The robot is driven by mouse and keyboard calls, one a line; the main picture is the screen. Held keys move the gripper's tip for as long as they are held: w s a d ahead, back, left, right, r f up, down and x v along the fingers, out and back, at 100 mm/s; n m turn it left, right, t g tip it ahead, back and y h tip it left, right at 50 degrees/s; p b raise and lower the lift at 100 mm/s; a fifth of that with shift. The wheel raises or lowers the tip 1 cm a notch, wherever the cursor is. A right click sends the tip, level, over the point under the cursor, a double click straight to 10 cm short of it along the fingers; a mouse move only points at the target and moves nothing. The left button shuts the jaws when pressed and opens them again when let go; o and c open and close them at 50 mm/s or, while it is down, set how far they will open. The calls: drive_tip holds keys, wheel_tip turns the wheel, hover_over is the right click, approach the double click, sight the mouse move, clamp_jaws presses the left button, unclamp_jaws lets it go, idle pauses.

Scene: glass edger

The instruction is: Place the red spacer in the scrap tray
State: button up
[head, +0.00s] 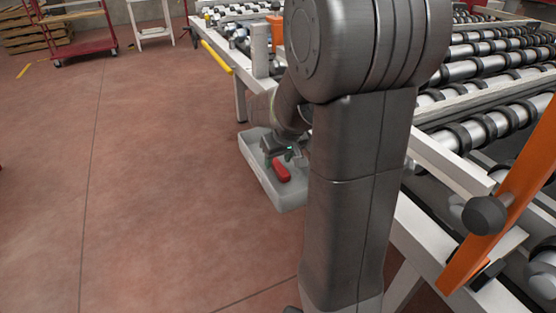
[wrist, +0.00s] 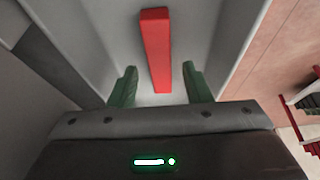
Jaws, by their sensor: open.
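The red spacer (head: 281,170) lies in a light grey tray (head: 290,199) beside the roller table in the head view. In the wrist view the red spacer (wrist: 156,48) lies lengthwise on the floor of the grey tray (wrist: 228,42). My gripper (wrist: 159,82) is open, with its two green fingers apart. The near end of the spacer lies between the fingertips in the picture, with a gap on each side. In the head view my gripper (head: 283,154) is over the tray, partly hidden by my arm.
The roller table (head: 487,65) fills the right side, with an orange bar (head: 505,205) at its near edge. A red cart (head: 85,47) and a white stand (head: 152,32) stand at the back left. The floor on the left is clear.

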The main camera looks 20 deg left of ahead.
drive_tip(key=p+v, duration=0.2)
drive_tip(key=v, duration=0.8)
drive_tip(key=shift+s+d+r, duration=0.15)
drive_tip(key=shift+r, duration=0.15)
